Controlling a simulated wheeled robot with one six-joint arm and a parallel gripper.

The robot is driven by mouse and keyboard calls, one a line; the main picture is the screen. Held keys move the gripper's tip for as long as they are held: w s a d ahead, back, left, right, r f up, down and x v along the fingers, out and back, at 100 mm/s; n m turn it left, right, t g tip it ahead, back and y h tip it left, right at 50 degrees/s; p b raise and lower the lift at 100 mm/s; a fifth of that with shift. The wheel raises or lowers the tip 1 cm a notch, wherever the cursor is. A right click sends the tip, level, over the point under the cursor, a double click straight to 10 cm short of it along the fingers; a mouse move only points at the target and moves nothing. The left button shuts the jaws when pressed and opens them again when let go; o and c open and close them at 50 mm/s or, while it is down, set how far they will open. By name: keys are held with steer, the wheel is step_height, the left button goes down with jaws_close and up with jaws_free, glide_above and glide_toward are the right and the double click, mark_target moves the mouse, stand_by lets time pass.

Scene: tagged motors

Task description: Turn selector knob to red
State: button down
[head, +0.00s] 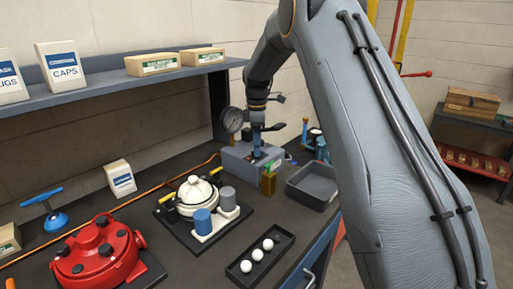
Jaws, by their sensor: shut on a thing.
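A grey box (238,163) with a round pressure gauge (233,120) stands at the back of the bench. My gripper (258,148) points down at the top of this box, close to its right side. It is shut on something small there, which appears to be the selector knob. The knob itself is hidden by the fingers, so its pointer and any red mark cannot be made out. My arm comes down from the upper right and covers part of the view.
A grey bin (313,186) and a small amber bottle (268,183) stand beside the box. In front are a black tray (260,262) with white balls, a white pump unit (198,195) and a red motor housing (98,257). A shelf (110,82) with cartons runs above.

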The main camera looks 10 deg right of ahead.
steer(key=m+b, duration=0.1)
steer(key=m, duration=0.3)
steer(key=shift+w, duration=0.1)
steer(key=shift+m+b, duration=0.4)
steer(key=shift+m, duration=1.8)
steer(key=shift+d+r, duration=0.1)
steer(key=c, duration=1.9)
jaws_free()
steer(key=shift+o, duration=0.2)
step_height(320, 180, up, 8)
steer(key=shift+f+b, duration=0.15)
steer(key=shift+b, duration=1.05)
